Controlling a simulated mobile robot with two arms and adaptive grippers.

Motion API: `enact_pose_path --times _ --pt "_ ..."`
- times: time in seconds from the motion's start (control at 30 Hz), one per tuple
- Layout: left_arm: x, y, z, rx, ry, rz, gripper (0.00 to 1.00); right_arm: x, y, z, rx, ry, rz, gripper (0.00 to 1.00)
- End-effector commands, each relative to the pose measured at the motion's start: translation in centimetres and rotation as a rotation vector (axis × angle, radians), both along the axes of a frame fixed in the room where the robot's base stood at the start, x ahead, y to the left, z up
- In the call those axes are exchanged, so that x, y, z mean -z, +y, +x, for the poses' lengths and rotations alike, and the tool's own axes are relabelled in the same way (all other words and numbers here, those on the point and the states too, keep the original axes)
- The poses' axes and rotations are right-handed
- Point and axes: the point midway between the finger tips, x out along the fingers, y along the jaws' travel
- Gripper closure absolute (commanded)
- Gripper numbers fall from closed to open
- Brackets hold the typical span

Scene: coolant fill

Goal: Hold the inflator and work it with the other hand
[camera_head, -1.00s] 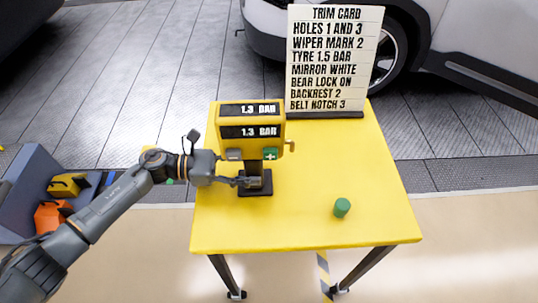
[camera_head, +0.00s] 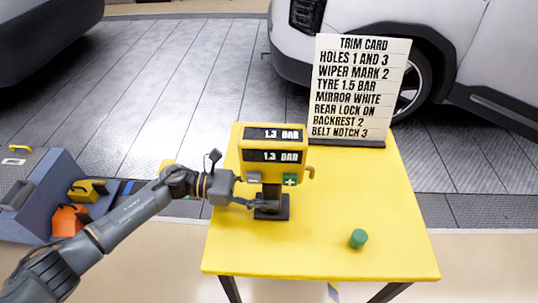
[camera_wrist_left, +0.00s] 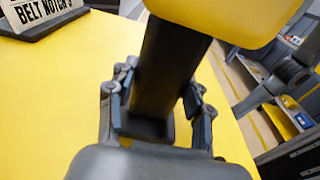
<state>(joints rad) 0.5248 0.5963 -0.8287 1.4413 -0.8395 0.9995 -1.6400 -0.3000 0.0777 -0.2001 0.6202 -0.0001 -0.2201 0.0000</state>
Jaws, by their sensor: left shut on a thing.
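The inflator (camera_head: 273,146) is a yellow box with two black displays, both reading 1.3 BAR. It stands upright on a dark post and base (camera_head: 272,212) on the yellow table. A grey button (camera_head: 254,179) and a green plus button (camera_head: 290,180) sit on its lower front. My left gripper (camera_head: 268,203) is shut on the inflator's post, below the box. In the left wrist view, its fingers (camera_wrist_left: 158,115) lie on both sides of the dark post (camera_wrist_left: 168,65). A small green cylinder (camera_head: 358,239) stands on the table to the right. My right gripper is not in view.
A trim card (camera_head: 360,85) stands at the back of the yellow table (camera_head: 340,190); one line reads TYRE 1.5 BAR. A white car (camera_head: 450,55) is behind. A blue-grey bin (camera_head: 55,205) with yellow and orange items is at left. The table's right side is mostly clear.

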Motion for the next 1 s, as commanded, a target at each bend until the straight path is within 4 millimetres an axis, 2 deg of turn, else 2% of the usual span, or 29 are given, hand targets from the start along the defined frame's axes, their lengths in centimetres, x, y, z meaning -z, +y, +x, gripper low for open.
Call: enact_pose_path --times 0.03,0.23,1.0 --pt "0.00 0.03 0.02 -0.001 0.000 0.000 0.75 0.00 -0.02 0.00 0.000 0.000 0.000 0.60" --pt "0.00 0.02 0.02 -0.001 0.000 0.000 0.75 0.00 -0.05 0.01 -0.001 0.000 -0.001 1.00" --pt "0.00 0.03 0.03 -0.001 0.000 0.000 0.75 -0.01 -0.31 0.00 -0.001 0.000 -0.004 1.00"
